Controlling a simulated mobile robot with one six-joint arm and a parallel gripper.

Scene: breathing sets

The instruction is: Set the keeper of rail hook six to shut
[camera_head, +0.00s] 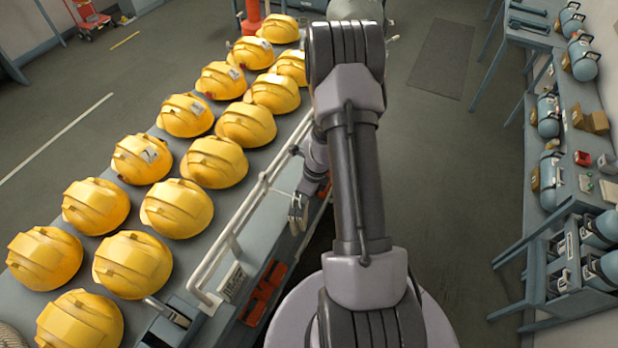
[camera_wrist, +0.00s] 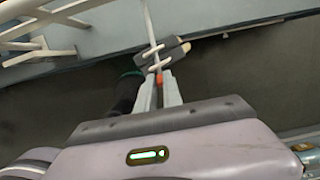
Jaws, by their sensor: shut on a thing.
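In the wrist view, a hook with a pale rod (camera_wrist: 151,22) hangs from the white rail, with a grey block (camera_wrist: 168,54) at its lower end. A small orange piece (camera_wrist: 159,77), apparently the hook's keeper, sits between my fingertips. My gripper (camera_wrist: 160,88) is shut on this piece, just below the grey block. In the head view my gripper (camera_head: 297,212) is beside the white rail (camera_head: 235,225) at the bench's right edge. No hook number is legible, and I cannot tell whether the keeper is fully across the hook's mouth.
Yellow helmets (camera_head: 176,207) fill the bench left of the rail. Red-orange parts (camera_head: 262,292) hang on the bench's side near the front. A second bench (camera_head: 536,215) with breathing cylinders stands at the right. Open floor (camera_head: 450,170) lies between the benches.

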